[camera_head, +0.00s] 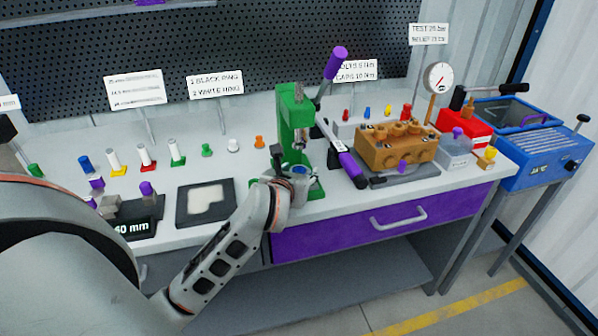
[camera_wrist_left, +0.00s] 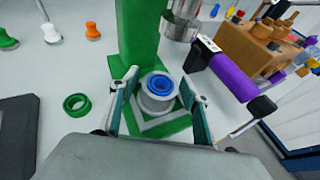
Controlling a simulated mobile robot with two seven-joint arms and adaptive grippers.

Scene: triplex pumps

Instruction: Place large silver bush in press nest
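The green press (camera_head: 290,125) stands near the table's front edge, with its ram (camera_wrist_left: 182,18) above and off to the right in the left wrist view. A silver ring-shaped bush (camera_wrist_left: 156,103) with a blue piece (camera_wrist_left: 160,85) inside sits upright over the press's green base (camera_wrist_left: 165,128). My left gripper (camera_wrist_left: 160,82) is open, with one finger on each side of the silver bush and small gaps showing. In the head view, the left gripper (camera_head: 291,185) is low at the press front and partly hides the bush. My right gripper is not in view.
A loose green ring (camera_wrist_left: 76,104) lies left of the press. The purple press lever (camera_head: 335,62) rises to the right. A brown pump block (camera_head: 398,145) stands right of the press. A dark tray (camera_head: 183,212) and a scale (camera_head: 137,228) lie at left.

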